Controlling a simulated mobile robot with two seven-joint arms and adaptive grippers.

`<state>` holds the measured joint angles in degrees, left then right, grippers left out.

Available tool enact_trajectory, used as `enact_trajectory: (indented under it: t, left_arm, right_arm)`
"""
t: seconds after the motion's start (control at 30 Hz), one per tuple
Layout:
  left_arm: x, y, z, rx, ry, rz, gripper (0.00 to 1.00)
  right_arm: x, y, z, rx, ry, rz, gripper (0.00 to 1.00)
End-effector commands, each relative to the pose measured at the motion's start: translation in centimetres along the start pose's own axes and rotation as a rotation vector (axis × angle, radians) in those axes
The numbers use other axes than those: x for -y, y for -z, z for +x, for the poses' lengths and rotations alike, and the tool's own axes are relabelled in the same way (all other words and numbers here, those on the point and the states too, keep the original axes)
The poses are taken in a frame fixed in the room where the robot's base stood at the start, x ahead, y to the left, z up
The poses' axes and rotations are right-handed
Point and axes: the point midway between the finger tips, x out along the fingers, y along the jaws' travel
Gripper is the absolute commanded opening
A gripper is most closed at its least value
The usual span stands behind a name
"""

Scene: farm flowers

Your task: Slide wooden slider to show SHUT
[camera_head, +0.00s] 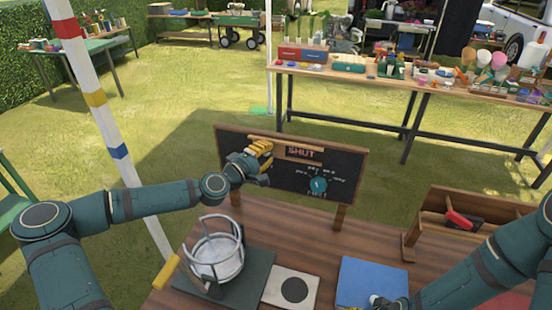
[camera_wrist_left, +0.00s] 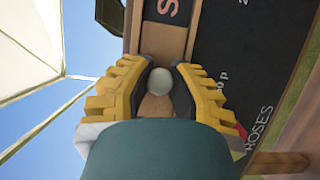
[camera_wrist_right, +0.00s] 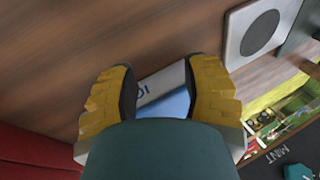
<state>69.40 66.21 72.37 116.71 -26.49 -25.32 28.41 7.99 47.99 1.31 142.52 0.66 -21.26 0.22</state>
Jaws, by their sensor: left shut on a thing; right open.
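The chalkboard sign (camera_head: 330,172) stands on the wooden table, with a wooden slider strip along its top and the red word SHUT (camera_head: 300,151) showing in the slider's window. My left gripper (camera_head: 262,160) is at the left end of the slider. In the left wrist view its yellow fingers (camera_wrist_left: 160,88) are closed around a pale round knob (camera_wrist_left: 160,74) on the wooden slider (camera_wrist_left: 163,38). Only part of the red lettering shows there. My right gripper (camera_wrist_right: 160,92) is open and empty above the table, over a blue book (camera_wrist_right: 176,103).
The blue book also lies on the table in the head view (camera_head: 372,282). A round metal-framed pot (camera_head: 215,257) stands on a dark board at left. A card with a black disc (camera_head: 292,287) lies beside it. A wooden rack (camera_head: 440,232) stands at right.

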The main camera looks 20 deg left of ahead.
Motion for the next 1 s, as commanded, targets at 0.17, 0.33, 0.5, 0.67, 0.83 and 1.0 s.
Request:
enact_trajectory:
  t: [0.17, 0.33, 0.5, 0.67, 0.83, 1.0]
  left_arm:
    - [0.0, 0.3, 0.0, -0.008, 0.000, 0.000, 0.00]
    - [0.0, 0.3, 0.0, -0.008, 0.000, 0.000, 0.54]
    - [0.0, 0.2, 0.0, -0.006, 0.000, 0.000, 0.54]
    - [0.0, 0.2, -0.2, -0.006, 0.001, 0.000, 0.54]
    - [0.1, 0.3, -1.7, -0.007, 0.002, 0.000, 0.54]
    - [0.1, 0.3, -4.9, -0.009, 0.002, -0.002, 0.54]
  right_arm:
    - [0.0, 0.0, -0.1, 0.000, 0.000, 0.000, 0.47]
    - [0.0, 0.0, -0.1, 0.000, 0.000, 0.000, 0.47]
    - [0.0, 0.0, -0.1, 0.000, 0.000, -0.001, 0.47]
    - [0.0, 0.0, -0.1, 0.000, 0.000, -0.001, 0.47]
    - [0.0, 0.0, -0.1, 0.000, 0.000, 0.000, 0.47]
    - [0.0, 0.0, -0.1, 0.000, 0.000, -0.001, 0.47]
